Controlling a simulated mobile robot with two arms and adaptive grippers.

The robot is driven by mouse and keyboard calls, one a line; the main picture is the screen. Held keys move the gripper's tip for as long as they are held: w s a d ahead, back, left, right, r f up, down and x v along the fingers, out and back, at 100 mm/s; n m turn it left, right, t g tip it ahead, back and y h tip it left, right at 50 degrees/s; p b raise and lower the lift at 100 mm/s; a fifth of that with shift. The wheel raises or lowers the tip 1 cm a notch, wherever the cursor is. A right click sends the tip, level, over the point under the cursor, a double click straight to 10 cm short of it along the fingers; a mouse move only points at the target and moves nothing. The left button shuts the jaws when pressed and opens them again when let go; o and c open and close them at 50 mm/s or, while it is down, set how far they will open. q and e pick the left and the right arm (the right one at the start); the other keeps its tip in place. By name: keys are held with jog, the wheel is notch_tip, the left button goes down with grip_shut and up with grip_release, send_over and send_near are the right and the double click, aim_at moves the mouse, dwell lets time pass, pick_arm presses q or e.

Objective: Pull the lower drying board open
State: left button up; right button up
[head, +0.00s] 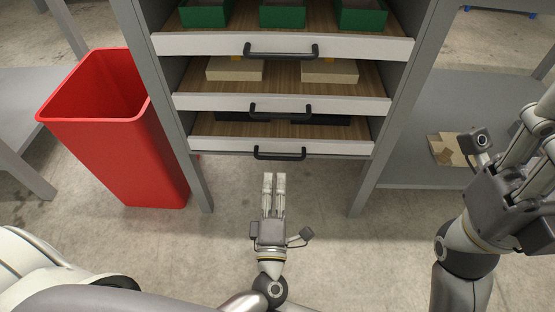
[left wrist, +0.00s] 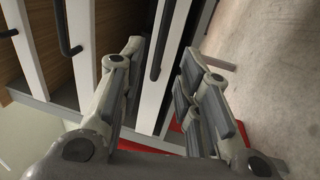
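The lower drying board (head: 345,147) is the lowest of the three visible wooden boards in a grey rack. It has a white front and a dark bar handle (head: 279,155). Its front sits at the rack, below the two boards above. My left gripper (head: 274,178) is just in front of and below this handle in the head view, apart from it. In the left wrist view, its fingers (left wrist: 160,65) are spread with nothing held, and a dark handle (left wrist: 159,40) shows beyond, between the fingertips. My right gripper (head: 535,135) is at the right edge, partly cut off.
The middle board (head: 375,104) carries beige blocks (head: 330,72); the top board (head: 375,47) carries green boxes (head: 282,14). A red bin (head: 120,140) stands left of the rack. A grey shelf (head: 415,120) lies right. The floor before the rack is clear.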

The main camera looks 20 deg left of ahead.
aim_at(276, 158)
pick_arm(q)
jog(key=b+x, duration=0.1)
jog(key=x, duration=0.7)
jog(key=shift+b, duration=0.35)
grip_shut()
